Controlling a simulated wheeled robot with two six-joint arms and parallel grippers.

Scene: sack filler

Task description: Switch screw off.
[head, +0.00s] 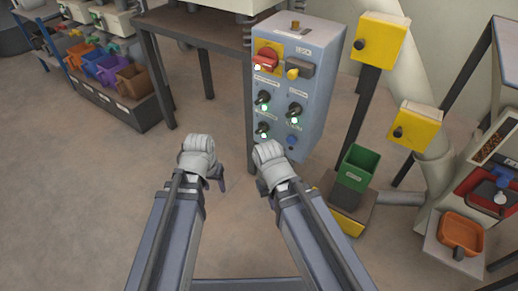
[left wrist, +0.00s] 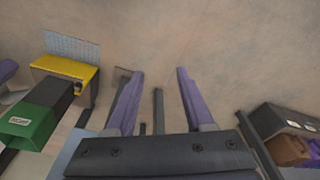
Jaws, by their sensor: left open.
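The blue-grey control box (head: 318,115) stands just beyond my arms in the head view. Its front carries a red rotary switch on a yellow plate (head: 266,60) and several black knobs, such as the upper left one (head: 263,98), with green lights lit beside them. The labels are too small to read, so I cannot tell which knob is the screw's. My left gripper (head: 218,181) is left of the box, apart from it. Its two purple fingers are open and empty over bare floor in the left wrist view (left wrist: 158,72). My right gripper (head: 262,187) is below the box's lower left corner, mostly hidden by its wrist.
Two yellow boxes with black buttons (head: 383,38) (head: 418,127) stand on posts at right. A green bin (head: 357,167) sits below them, with an orange tray (head: 461,232) farther right. Coloured bins (head: 133,80) fill a rack at left. The left floor is clear.

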